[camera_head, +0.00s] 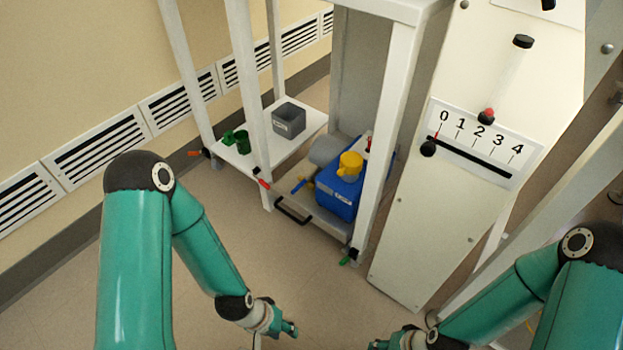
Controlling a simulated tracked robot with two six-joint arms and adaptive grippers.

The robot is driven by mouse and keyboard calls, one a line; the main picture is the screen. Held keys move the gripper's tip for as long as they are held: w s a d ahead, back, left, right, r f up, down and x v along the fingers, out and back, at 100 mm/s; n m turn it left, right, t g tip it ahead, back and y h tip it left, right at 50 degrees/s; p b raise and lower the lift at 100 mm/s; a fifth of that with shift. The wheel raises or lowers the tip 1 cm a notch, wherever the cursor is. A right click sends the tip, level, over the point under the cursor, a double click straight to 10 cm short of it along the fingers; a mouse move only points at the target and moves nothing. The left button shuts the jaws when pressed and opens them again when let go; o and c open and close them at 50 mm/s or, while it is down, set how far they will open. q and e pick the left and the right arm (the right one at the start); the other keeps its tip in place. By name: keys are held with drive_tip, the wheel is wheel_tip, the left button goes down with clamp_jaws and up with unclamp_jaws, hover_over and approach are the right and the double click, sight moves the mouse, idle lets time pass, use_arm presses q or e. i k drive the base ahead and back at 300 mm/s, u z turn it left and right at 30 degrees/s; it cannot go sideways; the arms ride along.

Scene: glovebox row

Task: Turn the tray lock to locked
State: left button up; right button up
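A low pull-out tray (325,222) with a black handle (293,212) sits in the white frame. Small levers show near it: a red-tipped one (262,183) on the left post, a green-tipped one (350,257) at the right post's foot, and a blue-and-yellow one (300,185) at the tray's left side. I cannot tell which is the tray lock, or its setting. My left gripper (290,328) is low in front of the tray, apart from it; its finger opening is unclear. My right gripper (380,345) is partly cut off at the bottom edge.
A blue container (338,195) with a yellow cap (350,164) stands on the tray. A grey bin (289,120) and green items (238,140) sit on a shelf at left. A white panel with a 0–4 scale (485,140) stands at right. Floor (230,240) before the tray is clear.

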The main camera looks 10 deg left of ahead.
sight(262, 182)
drive_tip(key=z, duration=0.3)
drive_tip(key=k, duration=0.95)
drive_tip(key=u, duration=1.05)
drive_tip(key=i, duration=1.3)
drive_tip(key=u, duration=0.1)
